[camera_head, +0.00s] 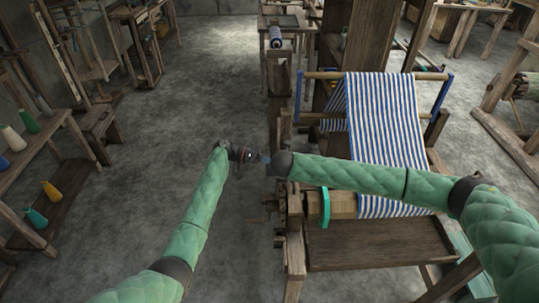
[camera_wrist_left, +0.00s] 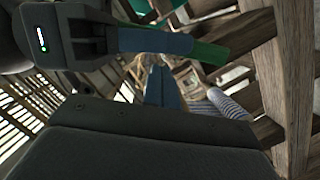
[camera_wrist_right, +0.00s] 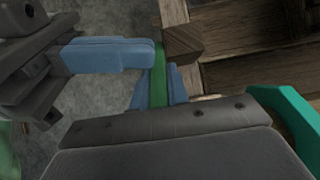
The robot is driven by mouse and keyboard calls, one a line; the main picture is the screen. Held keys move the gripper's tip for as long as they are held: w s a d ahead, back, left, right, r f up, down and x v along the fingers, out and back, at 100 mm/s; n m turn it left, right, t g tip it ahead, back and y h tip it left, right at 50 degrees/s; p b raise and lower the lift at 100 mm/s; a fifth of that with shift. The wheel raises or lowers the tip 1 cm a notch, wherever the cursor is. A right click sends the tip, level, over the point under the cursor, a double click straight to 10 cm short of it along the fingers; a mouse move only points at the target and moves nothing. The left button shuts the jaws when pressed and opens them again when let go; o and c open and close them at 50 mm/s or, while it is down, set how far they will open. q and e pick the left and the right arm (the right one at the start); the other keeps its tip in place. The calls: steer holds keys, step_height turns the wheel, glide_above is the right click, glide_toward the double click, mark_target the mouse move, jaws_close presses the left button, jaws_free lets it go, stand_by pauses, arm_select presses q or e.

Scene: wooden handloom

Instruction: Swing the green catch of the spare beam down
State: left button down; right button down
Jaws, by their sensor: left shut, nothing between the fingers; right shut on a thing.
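The green catch (camera_wrist_right: 159,72) is a narrow green bar between the blue fingers of my right gripper (camera_wrist_right: 158,92), beside a wooden post end. In the left wrist view the green bar (camera_wrist_left: 210,53) sticks out past a blue finger of my right gripper. My right gripper (camera_head: 264,158) is shut on it, left of the loom frame. My left gripper (camera_head: 248,155) is shut and empty close by; its blue fingers (camera_wrist_left: 163,90) lie together. It also shows in the right wrist view (camera_wrist_right: 150,56), very near the catch; I cannot tell if they touch. The catch is too small to make out in the head view.
The loom carries blue-and-white striped cloth (camera_head: 382,125) and a teal curved part (camera_head: 325,207) on the front beam. A striped roll (camera_head: 275,40) stands further back. Shelves with cones (camera_head: 50,190) stand at the left. The floor between is clear.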

arm_select(q)
steer(key=shift+s+f, duration=0.35)
steer(key=shift+f, duration=0.05)
